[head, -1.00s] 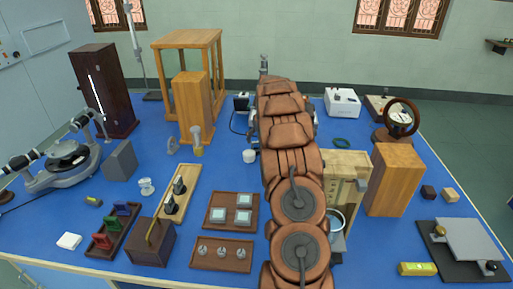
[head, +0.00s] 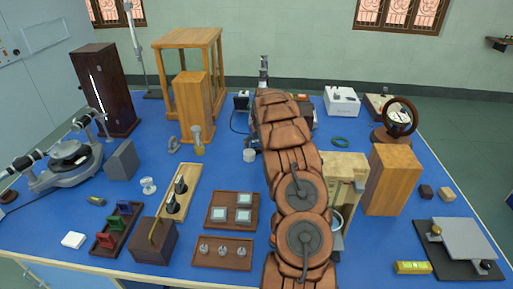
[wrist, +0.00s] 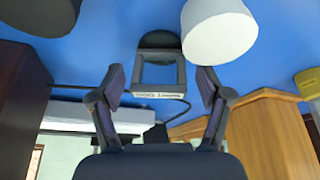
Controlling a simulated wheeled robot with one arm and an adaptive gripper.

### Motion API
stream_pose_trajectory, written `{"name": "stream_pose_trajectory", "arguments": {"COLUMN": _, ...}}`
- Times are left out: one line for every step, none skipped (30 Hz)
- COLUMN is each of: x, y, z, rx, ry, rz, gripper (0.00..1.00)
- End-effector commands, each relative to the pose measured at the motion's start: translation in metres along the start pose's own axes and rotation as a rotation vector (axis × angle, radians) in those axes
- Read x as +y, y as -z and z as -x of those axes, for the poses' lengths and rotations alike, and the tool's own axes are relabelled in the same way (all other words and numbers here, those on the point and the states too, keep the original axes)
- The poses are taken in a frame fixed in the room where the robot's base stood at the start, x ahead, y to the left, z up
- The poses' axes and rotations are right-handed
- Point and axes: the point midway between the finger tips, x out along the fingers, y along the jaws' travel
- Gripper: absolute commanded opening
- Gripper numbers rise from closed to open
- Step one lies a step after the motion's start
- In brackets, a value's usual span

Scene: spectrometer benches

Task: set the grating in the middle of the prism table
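In the wrist view a small dark square frame with a clear window and a white label strip, likely the grating (wrist: 161,72), stands on the blue bench. My gripper (wrist: 161,82) is open, with one finger on each side of the frame and a visible gap at both sides. Whether the frame is fully between the pads in depth, I cannot tell. In the head view my arm hides the gripper and the frame.
A white cylinder (wrist: 218,32) stands close to the frame; a white cup-like piece (head: 249,156) shows left of my arm. A wooden block (head: 193,108), a grey block (head: 122,160) and a round stand-mounted piece (head: 173,144) lie between my arm and the spectrometer. A cable (wrist: 175,112) runs behind the frame.

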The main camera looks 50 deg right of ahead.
Motion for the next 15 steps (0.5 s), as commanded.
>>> {"name": "stream_pose_trajectory", "arguments": {"x": -0.0001, "y": 0.0, "z": 0.0, "rx": 0.0, "ry": 0.0, "rz": 0.0, "gripper": 0.68}}
{"name": "stream_pose_trajectory", "arguments": {"x": -0.0001, "y": 0.0, "z": 0.0, "rx": 0.0, "ry": 0.0, "rz": 0.0, "gripper": 0.65}}
{"name": "stream_pose_trajectory", "arguments": {"x": -0.0001, "y": 0.0, "z": 0.0, "rx": 0.0, "ry": 0.0, "rz": 0.0, "gripper": 0.61}}
{"name": "stream_pose_trajectory", "arguments": {"x": -0.0001, "y": -0.0001, "z": 0.0, "rx": 0.0, "ry": 0.0, "rz": 0.0, "gripper": 0.57}}
{"name": "stream_pose_trajectory", "arguments": {"x": -0.0001, "y": -0.0001, "z": 0.0, "rx": 0.0, "ry": 0.0, "rz": 0.0, "gripper": 0.54}}
{"name": "stream_pose_trajectory", "arguments": {"x": -0.0001, "y": -0.0001, "z": 0.0, "rx": 0.0, "ry": 0.0, "rz": 0.0, "gripper": 0.5}}
{"name": "stream_pose_trajectory", "arguments": {"x": -0.0002, "y": -0.0001, "z": 0.0, "rx": 0.0, "ry": 0.0, "rz": 0.0, "gripper": 0.47}}
{"name": "stream_pose_trajectory", "arguments": {"x": -0.0002, "y": -0.0001, "z": 0.0, "rx": 0.0, "ry": 0.0, "rz": 0.0, "gripper": 0.44}}
{"name": "stream_pose_trajectory", "arguments": {"x": -0.0002, "y": -0.0001, "z": 0.0, "rx": 0.0, "ry": 0.0, "rz": 0.0, "gripper": 0.4}}
{"name": "stream_pose_trajectory", "arguments": {"x": -0.0001, "y": -0.0002, "z": -0.0001, "rx": -0.001, "ry": 0.0, "rz": 0.0, "gripper": 0.37}}
{"name": "stream_pose_trajectory", "arguments": {"x": -0.0002, "y": -0.0002, "z": -0.0001, "rx": -0.001, "ry": 0.0, "rz": 0.0, "gripper": 0.34}}
{"name": "stream_pose_trajectory", "arguments": {"x": -0.0002, "y": -0.0002, "z": -0.0001, "rx": -0.001, "ry": 0.0, "rz": 0.0, "gripper": 0.29}}
{"name": "stream_pose_trajectory", "arguments": {"x": -0.0002, "y": -0.0002, "z": -0.0001, "rx": -0.001, "ry": 0.0, "rz": 0.0, "gripper": 0.26}}
{"name": "stream_pose_trajectory", "arguments": {"x": -0.0002, "y": -0.0002, "z": -0.0001, "rx": -0.001, "ry": 0.0, "rz": 0.0, "gripper": 0.23}}
{"name": "stream_pose_trajectory", "arguments": {"x": -0.0002, "y": -0.0002, "z": -0.0001, "rx": -0.001, "ry": 0.0, "rz": 0.0, "gripper": 0.19}}
